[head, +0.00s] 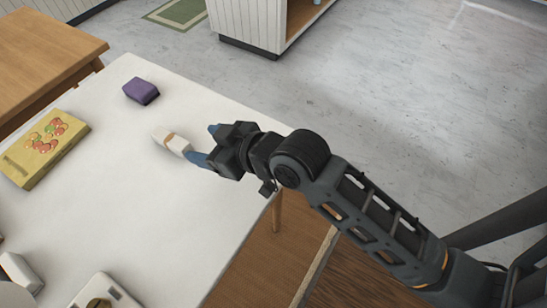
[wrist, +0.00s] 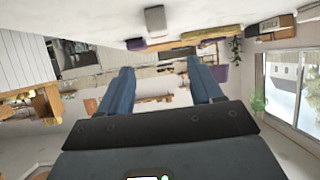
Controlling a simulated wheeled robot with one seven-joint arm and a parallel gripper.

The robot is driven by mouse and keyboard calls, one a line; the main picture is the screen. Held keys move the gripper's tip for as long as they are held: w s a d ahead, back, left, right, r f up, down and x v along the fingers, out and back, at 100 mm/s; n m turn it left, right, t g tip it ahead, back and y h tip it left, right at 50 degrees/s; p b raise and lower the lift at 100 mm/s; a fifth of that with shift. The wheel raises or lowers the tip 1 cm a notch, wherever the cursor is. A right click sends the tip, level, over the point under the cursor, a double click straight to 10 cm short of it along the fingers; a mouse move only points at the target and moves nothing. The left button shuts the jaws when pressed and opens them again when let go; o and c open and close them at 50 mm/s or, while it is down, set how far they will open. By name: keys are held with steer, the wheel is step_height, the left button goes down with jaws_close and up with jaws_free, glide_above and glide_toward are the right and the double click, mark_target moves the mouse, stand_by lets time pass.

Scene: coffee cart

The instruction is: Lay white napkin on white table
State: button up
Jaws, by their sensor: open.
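The white table (head: 120,190) fills the left of the head view. A small white piece with a tan band (head: 172,142), probably the napkin rolled or folded, lies on it near the right edge. A pale grey block shape at the top of the upside-down wrist view (wrist: 155,20) looks like the same piece. My gripper (head: 203,144) is open over the table's right side, its blue fingers just right of the white piece. One fingertip overlaps it in the head view; I cannot tell if they touch. In the wrist view nothing is between the fingers.
A purple block (head: 141,91) and a yellow box with fruit pictures (head: 45,148) stand on the table. White items lie at its lower left, including a white device (head: 105,292). A wooden table (head: 45,50) adjoins at the back left. The table's middle is clear.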

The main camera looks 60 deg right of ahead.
steer(key=shift+m+t+h, duration=0.3)
steer(key=shift+t, duration=0.1)
steer(key=s, duration=0.9)
steer(key=s+f, duration=0.1)
steer(key=s, duration=0.3)
steer(key=shift+s+a+f, duration=0.1)
steer(key=shift+s+a, duration=0.15)
steer(key=shift+s, duration=0.15)
steer(key=s+r, duration=0.3)
steer(key=s, duration=0.4)
steer(key=s+r+t, duration=0.1)
steer(key=s+r, duration=0.3)
steer(key=s, duration=0.3)
steer(key=shift+s+a+r, duration=0.3)
steer(key=shift+s, duration=0.1)
